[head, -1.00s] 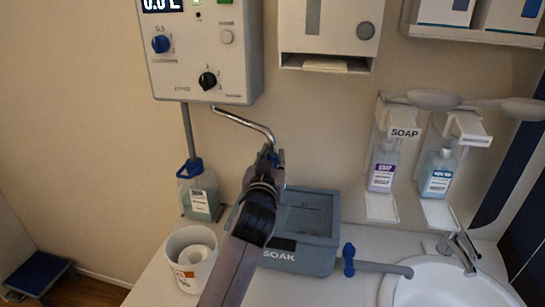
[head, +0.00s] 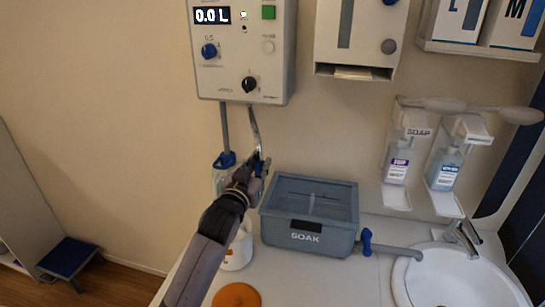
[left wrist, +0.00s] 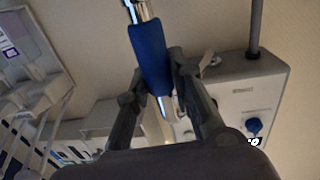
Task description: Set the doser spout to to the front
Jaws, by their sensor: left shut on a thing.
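The doser (head: 228,75) is a white wall box with a "0.0 L" display. Its metal spout (head: 254,128) comes out of the underside and runs down and forward, left of the SOAK box (head: 308,238). My left gripper (head: 260,166) is shut on the spout's end. In the left wrist view, the fingers close on the spout's blue sleeve (left wrist: 150,55), with bare metal on either side of it. The gripper hides the spout's tip in the head view. My right gripper is not in view.
A bottle (head: 219,172) stands behind my left arm, and a white tub (head: 238,252) is partly hidden by it. An orange round thing (head: 236,296) lies at the counter's front. The counter before the SOAK box is clear.

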